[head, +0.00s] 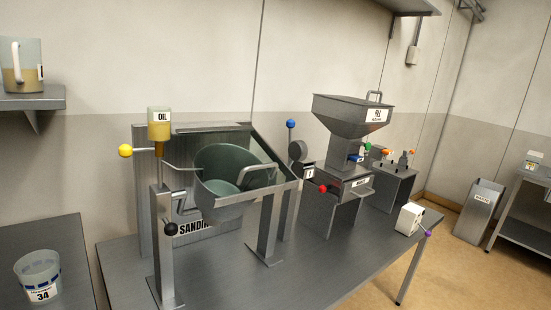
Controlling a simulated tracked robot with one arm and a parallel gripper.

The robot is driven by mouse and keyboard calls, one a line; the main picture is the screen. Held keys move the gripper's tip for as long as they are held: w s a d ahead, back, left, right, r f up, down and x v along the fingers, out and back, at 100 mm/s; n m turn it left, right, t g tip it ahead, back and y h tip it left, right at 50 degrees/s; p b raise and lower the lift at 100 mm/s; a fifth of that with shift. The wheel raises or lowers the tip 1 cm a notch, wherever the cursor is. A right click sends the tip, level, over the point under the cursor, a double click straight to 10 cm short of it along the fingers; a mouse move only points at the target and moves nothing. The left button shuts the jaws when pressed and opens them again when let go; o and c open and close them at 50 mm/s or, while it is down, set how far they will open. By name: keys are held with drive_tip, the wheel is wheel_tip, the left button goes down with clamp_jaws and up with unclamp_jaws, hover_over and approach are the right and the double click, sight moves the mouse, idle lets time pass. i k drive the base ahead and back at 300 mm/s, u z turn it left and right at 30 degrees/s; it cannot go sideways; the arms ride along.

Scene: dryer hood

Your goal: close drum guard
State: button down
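The drum (222,188) is an open, dark green-grey curved shell on the bench, held between two grey upright stands. Its open side faces up and toward me, and I can see its inside. A curved grey handle (257,168) sits at its right side. A grey panel (190,128) stands behind the drum, with a slanted plate (270,150) to its right. Which of these parts is the guard I cannot tell for sure. My gripper is not in view.
A yellow-knobbed lever (126,151), an oil cup (160,124) and a black knob (171,229) are left of the drum. A blue-knobbed lever (291,124) and a hopper (352,115) stand right. The bench's front (225,285) is bare. A bucket (40,277) stands at left.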

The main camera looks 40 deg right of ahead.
sight(277, 163)
drive_tip(key=z, duration=0.05)
drive_tip(key=i, duration=1)
drive_tip(key=u, duration=0.1)
